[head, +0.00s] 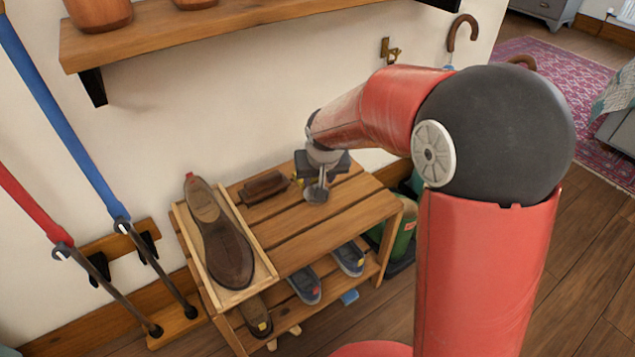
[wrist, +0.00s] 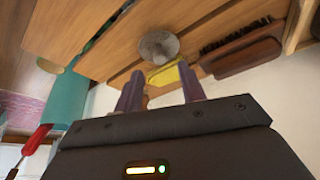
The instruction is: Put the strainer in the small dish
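A grey, round, shallow metal piece (head: 316,195) is on or just above the slatted wooden bench, below my gripper (head: 322,176). It also shows in the wrist view (wrist: 158,46), beyond the fingertips. It looks like the strainer, but I cannot tell for sure. My gripper also shows in the wrist view (wrist: 160,86), its two fingers apart. A small yellow piece (wrist: 168,74) shows between and beyond the fingertips, partly hidden by them; I cannot tell what it is. I cannot make out a separate small dish.
A brown brush (head: 265,187) lies on the bench (head: 310,233), left of my gripper. A wooden tray (head: 262,278) with a brown shoe (head: 221,240) is at the bench's left. More shoes stand on the lower shelf. A wall shelf (head: 220,32) is above.

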